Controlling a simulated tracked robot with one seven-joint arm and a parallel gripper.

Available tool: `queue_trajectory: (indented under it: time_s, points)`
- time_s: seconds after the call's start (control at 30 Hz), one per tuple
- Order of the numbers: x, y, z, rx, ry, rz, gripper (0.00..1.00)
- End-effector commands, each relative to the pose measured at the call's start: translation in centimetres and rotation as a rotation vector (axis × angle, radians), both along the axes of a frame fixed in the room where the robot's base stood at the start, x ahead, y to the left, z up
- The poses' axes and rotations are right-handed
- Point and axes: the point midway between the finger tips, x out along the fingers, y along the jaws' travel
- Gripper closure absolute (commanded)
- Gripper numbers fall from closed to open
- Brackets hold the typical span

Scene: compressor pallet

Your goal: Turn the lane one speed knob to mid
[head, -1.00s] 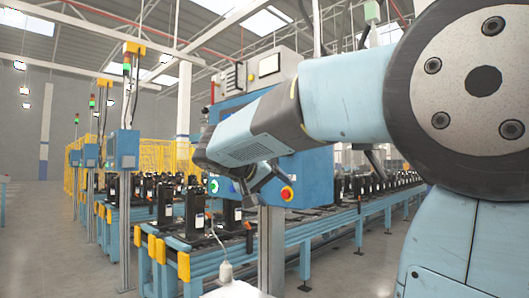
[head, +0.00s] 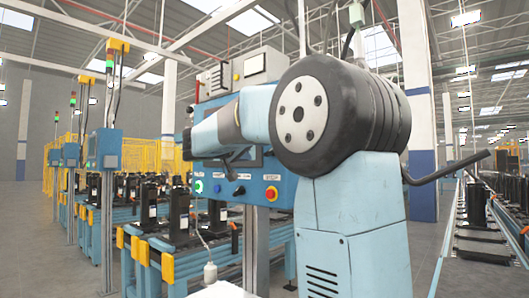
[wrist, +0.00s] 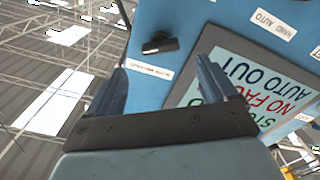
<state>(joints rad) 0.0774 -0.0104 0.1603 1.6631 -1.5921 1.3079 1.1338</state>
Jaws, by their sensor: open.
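The blue control panel (head: 285,190) stands behind my arm in the head view and fills much of the wrist view (wrist: 160,15). In the wrist view, a black knob (wrist: 160,44) sits on the panel just beyond my fingertips, with a small label below it too blurred to read. My gripper (wrist: 163,66) is open, its two fingers spread wide and empty, with the knob apart from them. In the head view, my arm covers the panel's upper part, and the fingers are hard to make out. A black knob (head: 239,191) shows low on the panel.
A screen (wrist: 245,85) lies right of my fingers, near a "HAND AUTO" label (wrist: 275,22). A red stop button (head: 271,193), a blue button (head: 217,188) and a lit green button (head: 198,186) line the panel's lower edge. A conveyor (head: 160,232) runs below.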

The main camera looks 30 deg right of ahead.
Motion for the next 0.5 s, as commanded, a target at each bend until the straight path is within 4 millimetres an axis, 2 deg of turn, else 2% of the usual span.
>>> queue_trajectory:
  time_s: [0.2, 0.5]
  points:
    - [1.3, -3.5, 0.0, 0.0, 0.001, -0.002, 0.15]
    - [2.3, -6.0, -0.1, 0.0, 0.002, 0.002, 0.15]
